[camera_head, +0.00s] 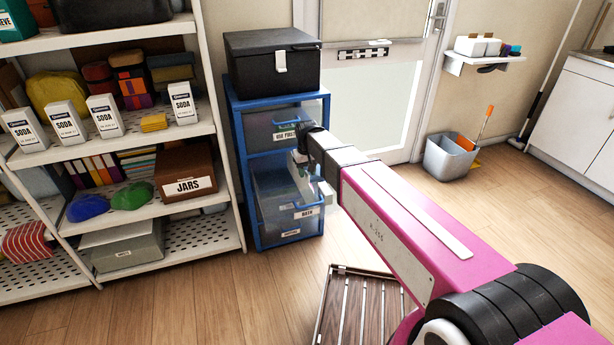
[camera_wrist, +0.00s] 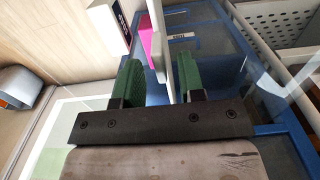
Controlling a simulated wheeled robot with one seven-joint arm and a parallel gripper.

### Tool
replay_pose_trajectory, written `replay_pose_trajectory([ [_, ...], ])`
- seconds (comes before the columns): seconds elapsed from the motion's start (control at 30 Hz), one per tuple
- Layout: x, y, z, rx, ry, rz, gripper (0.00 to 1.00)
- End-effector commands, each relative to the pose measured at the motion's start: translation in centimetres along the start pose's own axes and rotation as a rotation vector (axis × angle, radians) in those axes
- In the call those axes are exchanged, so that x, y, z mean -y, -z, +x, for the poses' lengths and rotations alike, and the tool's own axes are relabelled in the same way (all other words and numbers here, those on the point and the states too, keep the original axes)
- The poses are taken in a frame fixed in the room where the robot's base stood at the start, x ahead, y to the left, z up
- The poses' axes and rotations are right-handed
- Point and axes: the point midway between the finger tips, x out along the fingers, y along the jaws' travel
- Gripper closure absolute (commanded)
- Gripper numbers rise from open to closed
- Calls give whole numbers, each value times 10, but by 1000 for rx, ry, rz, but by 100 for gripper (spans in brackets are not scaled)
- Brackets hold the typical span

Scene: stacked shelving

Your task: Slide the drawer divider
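The blue drawer unit (camera_head: 238,165) stands between the shelving and the door. Its lower clear drawer (camera_head: 278,208), labelled BATH, appears pulled out, and my gripper (camera_head: 303,172) points down over it. In the wrist view my gripper (camera_wrist: 160,80) has two green fingers standing apart. A thin pale upright panel, seemingly the drawer divider (camera_wrist: 162,48), runs between them. The fingers straddle it; there is a gap on the left, and I cannot tell whether the right finger touches it. A pink item (camera_wrist: 149,42) lies left of the panel. The panel's lower part is hidden by my gripper.
The upper drawer (camera_head: 262,128), labelled USE FIRST, looks shut above the open one. A black box (camera_head: 262,72) sits on the unit. White shelving (camera_head: 222,150) stands close on the left. A slatted wooden piece (camera_head: 352,305) lies on the floor below my arm.

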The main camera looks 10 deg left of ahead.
Motion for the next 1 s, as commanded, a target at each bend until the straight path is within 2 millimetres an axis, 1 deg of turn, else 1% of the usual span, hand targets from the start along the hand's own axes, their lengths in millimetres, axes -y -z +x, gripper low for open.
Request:
replay_pose_trajectory([
  [0.03,0,0,7,2,0,0,64],
  [0.2,0,0,18,1,0,1,64],
  [0.53,0,0,21,0,1,1,64],
  [0.57,0,0,21,0,1,1,67],
  [0.6,0,0,21,0,1,1,80],
  [0.67,0,0,21,0,1,1,100],
  [0.87,-1,0,21,1,0,1,100],
  [1.0,-12,0,21,1,0,2,100],
])
